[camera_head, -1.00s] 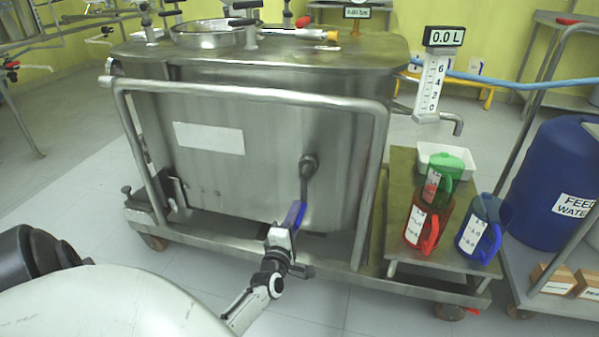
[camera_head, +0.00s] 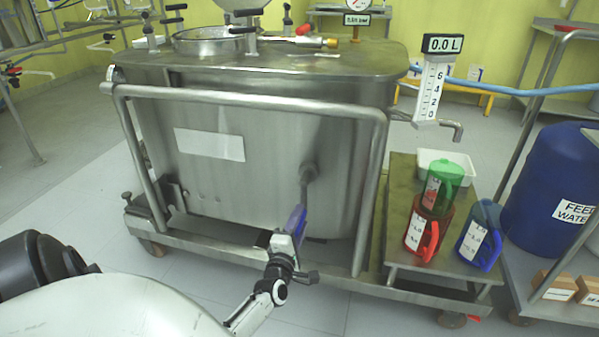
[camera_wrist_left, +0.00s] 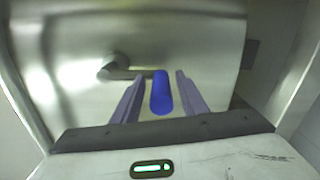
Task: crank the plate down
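A steel tank (camera_head: 260,150) on a wheeled frame stands in front of me. On its front wall is a crank (camera_head: 308,172) with its arm pointing down and a blue handle (camera_head: 298,220) at the lower end. My left gripper (camera_head: 293,232) is at this handle. In the left wrist view, the blue handle (camera_wrist_left: 161,93) lies between the two fingers of my left gripper (camera_wrist_left: 161,90), with a gap seen on each side, so the fingers look open around it. I cannot pick out the plate. My right gripper is not in view.
A steel rail (camera_head: 250,97) runs across the tank's front, above my left gripper. To the right are a green jug (camera_head: 443,185), a red jug (camera_head: 424,232), a blue jug (camera_head: 481,236) and a blue drum (camera_head: 550,185). A display (camera_head: 443,44) reads 0.0 L.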

